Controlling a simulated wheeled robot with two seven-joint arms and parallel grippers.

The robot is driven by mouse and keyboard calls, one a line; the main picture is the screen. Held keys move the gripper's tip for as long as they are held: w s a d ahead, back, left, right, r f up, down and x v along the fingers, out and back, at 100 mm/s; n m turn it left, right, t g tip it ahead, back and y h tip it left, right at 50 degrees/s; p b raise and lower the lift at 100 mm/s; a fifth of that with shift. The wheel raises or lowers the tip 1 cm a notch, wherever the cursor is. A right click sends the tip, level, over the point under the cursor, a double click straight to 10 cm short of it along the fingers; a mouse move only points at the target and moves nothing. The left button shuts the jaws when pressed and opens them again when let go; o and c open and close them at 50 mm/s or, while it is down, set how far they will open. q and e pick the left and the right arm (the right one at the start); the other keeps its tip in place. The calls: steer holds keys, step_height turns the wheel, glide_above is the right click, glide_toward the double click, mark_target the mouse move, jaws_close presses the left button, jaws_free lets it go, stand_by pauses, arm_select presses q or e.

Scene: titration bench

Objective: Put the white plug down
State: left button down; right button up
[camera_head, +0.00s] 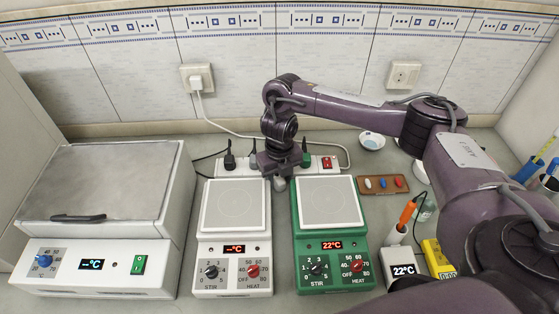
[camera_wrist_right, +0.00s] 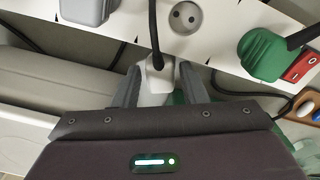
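The white plug (camera_wrist_right: 160,78) is between the two fingers of my right gripper (camera_wrist_right: 160,88) in the wrist view, and the fingers are closed on its sides. Its dark cord (camera_wrist_right: 153,35) runs up out of the picture. In the head view my right gripper (camera_head: 279,180) is low in front of the power strip, just behind the gap between the two stirrer plates; the arm largely hides the plug there. The plug looks apart from the strip's free socket (camera_wrist_right: 185,17). My left gripper is not in view.
The power strip (camera_head: 326,169) carries a green plug (camera_wrist_right: 265,55), a grey plug (camera_wrist_right: 85,8) and a red switch (camera_head: 327,162). The white stirrer (camera_head: 233,252) and green stirrer (camera_head: 333,246) stand close in front. A brown tray (camera_head: 381,186) with stir bars lies right.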

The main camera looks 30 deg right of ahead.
mark_target(280, 180)
step_height(280, 180, up, 12)
steer(key=p, duration=0.2)
steer(key=shift+r, duration=0.15)
stand_by(0.5)
